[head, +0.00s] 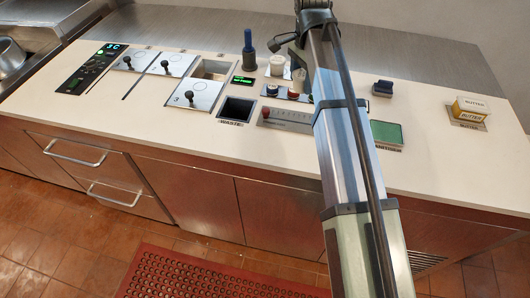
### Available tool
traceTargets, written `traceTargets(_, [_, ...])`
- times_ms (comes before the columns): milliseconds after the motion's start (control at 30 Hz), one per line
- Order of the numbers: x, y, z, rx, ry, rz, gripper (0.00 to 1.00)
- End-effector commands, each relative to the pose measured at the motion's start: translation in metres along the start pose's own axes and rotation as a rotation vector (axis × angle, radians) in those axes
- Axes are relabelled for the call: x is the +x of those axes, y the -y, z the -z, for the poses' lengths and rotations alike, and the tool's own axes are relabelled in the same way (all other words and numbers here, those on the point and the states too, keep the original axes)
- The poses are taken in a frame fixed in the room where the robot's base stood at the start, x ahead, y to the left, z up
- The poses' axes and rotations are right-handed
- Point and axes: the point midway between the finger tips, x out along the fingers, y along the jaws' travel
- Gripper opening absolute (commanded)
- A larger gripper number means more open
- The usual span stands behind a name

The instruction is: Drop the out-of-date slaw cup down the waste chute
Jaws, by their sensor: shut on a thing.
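The waste chute (236,110) is a dark square opening in the pale counter, with a WASTE label at its front edge. My gripper (296,58) is small and partly hidden beside my arm, over the back of the counter. It appears shut on a pale cup (298,75), to the right of and behind the chute. Another pale cup (277,66) stands just left of it. I cannot read a date or label on either cup. A small display with green text (243,80) lies behind the chute.
A dark blue bottle (249,45) stands at the back. Small round pots (272,91) sit in front of the cups. A marked slider strip (285,116) lies right of the chute. Lidded wells with black knobs (189,97) are on the left. A butter box (470,107) stands far right.

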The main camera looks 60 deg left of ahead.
Motion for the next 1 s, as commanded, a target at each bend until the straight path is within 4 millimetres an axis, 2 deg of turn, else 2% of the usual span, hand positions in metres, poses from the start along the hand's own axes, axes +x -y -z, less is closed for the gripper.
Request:
traceTargets(33, [-0.002, 0.012, -0.018, -0.012, 0.000, 0.000, 0.31])
traceTargets(100, [-0.003, 0.025, -0.040, -0.020, 0.000, 0.000, 0.31])
traceTargets(300, [-0.006, 0.054, -0.102, -0.043, 0.000, 0.000, 0.31])
traceTargets(500, [-0.009, 0.070, -0.145, -0.057, 0.000, 0.000, 0.31])
traceTargets(700, [-0.009, 0.076, -0.163, -0.062, 0.000, 0.000, 0.31])
traceTargets(1000, [0.004, 0.076, -0.165, -0.062, 0.000, -0.001, 0.31])
